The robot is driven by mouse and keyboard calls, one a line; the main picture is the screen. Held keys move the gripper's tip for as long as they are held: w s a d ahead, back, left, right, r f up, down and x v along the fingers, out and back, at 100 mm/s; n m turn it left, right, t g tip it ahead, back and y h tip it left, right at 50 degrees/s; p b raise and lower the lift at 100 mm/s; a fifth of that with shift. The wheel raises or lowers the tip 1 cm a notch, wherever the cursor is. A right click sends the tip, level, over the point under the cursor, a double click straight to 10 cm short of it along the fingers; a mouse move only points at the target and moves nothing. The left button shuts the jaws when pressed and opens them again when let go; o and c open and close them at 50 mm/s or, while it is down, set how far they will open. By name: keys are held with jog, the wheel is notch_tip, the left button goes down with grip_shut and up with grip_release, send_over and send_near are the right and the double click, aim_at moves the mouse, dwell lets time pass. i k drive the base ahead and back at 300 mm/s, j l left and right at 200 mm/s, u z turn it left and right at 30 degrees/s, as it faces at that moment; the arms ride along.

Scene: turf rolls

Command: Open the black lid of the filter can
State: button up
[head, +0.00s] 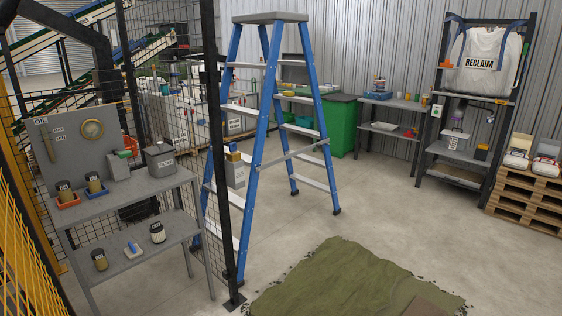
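Several small containers with dark tops stand on the grey two-level shelf (130,193) at the left. On its upper level, one tan can with a dark top (65,192) sits in an orange tray and another tan can (95,184) sits in a blue tray. On the lower level are a white can with a black lid (157,234) and a tan can with a dark top (99,261). The labels are too small to read, so I cannot tell which one is the filter can. The lids look shut. My gripper is not in view.
A grey lidded bin (160,160) stands at the right of the upper shelf. A black mesh fence post (222,170) and a blue stepladder (262,120) stand right of the shelf. Green turf (345,285) lies in front. Concrete floor (400,225) is clear at the right.

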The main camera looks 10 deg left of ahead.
aim_at(160, 149)
jog(key=i+j+u, duration=0.15)
jog(key=u, duration=0.35)
jog(key=i+u, duration=0.65)
jog(key=u, duration=0.3)
jog(key=i+u, duration=0.15)
jog(key=i, duration=1.15)
jog(key=i+z, duration=0.15)
jog(key=i, duration=0.3)
jog(key=i+j+z, duration=0.1)
jog(key=i, duration=0.4)
